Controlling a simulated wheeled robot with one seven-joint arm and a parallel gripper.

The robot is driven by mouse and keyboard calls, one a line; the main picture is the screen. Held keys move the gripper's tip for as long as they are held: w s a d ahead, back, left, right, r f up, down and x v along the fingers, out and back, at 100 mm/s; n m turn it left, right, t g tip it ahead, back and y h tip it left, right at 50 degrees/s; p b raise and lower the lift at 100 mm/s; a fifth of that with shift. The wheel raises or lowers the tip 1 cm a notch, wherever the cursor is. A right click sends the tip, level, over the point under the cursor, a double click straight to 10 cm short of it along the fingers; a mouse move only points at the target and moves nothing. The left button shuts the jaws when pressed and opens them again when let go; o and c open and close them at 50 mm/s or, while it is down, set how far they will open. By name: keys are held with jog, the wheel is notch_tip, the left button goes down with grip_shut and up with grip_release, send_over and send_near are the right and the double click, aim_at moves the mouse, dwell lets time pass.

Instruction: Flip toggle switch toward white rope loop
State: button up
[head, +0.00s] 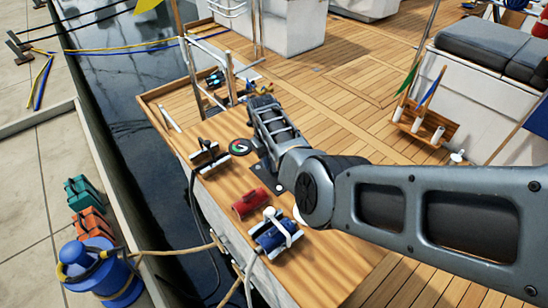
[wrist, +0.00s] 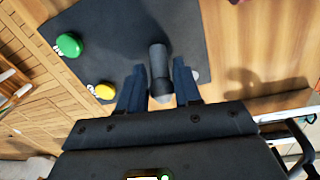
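A black toggle lever (wrist: 160,66) stands up from a dark plate (wrist: 118,32) in the wrist view. The fingers of my gripper (wrist: 158,84) are apart, one on each side of the lever. Narrow gaps seem to show beside it, and I cannot tell if either finger touches it. In the head view my gripper (head: 260,108) reaches over the wooden bench, and my arm hides the lever; part of the dark plate (head: 266,172) shows.
A green button (wrist: 70,45) and a yellow button (wrist: 104,90) sit on the plate left of the lever. A red cylinder (head: 250,202) and a round gauge (head: 240,146) are on the bench (head: 335,255). Water lies left of the bench.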

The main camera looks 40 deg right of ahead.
jog(key=c, duration=0.5)
jog(key=shift+c, duration=0.2)
